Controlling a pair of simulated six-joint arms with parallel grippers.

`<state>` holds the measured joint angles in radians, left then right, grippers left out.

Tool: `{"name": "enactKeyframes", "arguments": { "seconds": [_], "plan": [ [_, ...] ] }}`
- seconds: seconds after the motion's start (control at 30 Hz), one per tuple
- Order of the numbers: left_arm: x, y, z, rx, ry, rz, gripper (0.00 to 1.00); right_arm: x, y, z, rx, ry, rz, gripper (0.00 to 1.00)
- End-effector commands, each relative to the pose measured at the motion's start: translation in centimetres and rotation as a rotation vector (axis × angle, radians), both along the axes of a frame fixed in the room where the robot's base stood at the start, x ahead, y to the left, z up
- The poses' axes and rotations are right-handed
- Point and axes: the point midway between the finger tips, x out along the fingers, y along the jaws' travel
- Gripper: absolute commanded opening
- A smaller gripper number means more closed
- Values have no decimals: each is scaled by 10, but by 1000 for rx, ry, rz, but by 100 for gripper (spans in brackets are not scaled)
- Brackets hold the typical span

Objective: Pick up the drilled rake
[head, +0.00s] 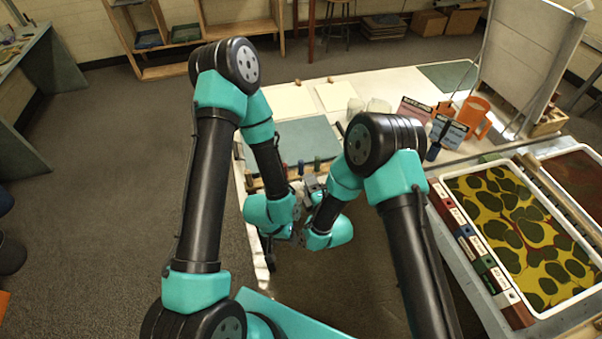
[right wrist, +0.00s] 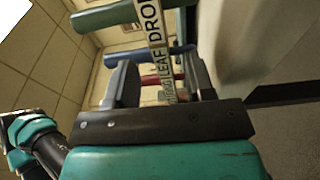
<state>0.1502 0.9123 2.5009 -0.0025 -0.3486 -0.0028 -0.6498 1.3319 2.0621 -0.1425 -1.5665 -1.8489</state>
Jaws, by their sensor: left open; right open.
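No tool can be surely told as the drilled rake. A row of coloured handles stands at a wooden rack (head: 262,182) on the near edge of the white table. In the right wrist view a green handle (right wrist: 105,17), a blue handle (right wrist: 150,55) and a red handle (right wrist: 148,80) show by a label strip (right wrist: 155,35). My right gripper (head: 312,184) is open close to this rack; its fingers (right wrist: 160,82) are near the red handle, and I cannot tell whether they touch it. My left gripper (head: 268,250) is open, lower, near the table's front edge, partly hidden.
A teal-grey mat (head: 305,140) and pale sheets (head: 291,101) lie on the table. A marbling tray (head: 541,313) with yellow and dark green pattern is at the right. Floor is free at the left.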

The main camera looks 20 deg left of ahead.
Motion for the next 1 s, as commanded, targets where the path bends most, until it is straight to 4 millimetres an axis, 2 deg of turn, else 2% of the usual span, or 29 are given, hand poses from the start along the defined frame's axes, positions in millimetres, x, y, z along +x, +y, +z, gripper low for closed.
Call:
{"name": "enactKeyframes", "arguments": {
  "seconds": [0.17,0.63,1.0],
  "plan": [
    [0,0,0,0,0,0,50,11,11,0,-1,2,0,49],
    [0,0,0,0,0,0,50,11,11,0,-1,2,0,49],
    [0,0,0,0,0,0,50,11,11,0,-1,2,0,14]
  ]
}}
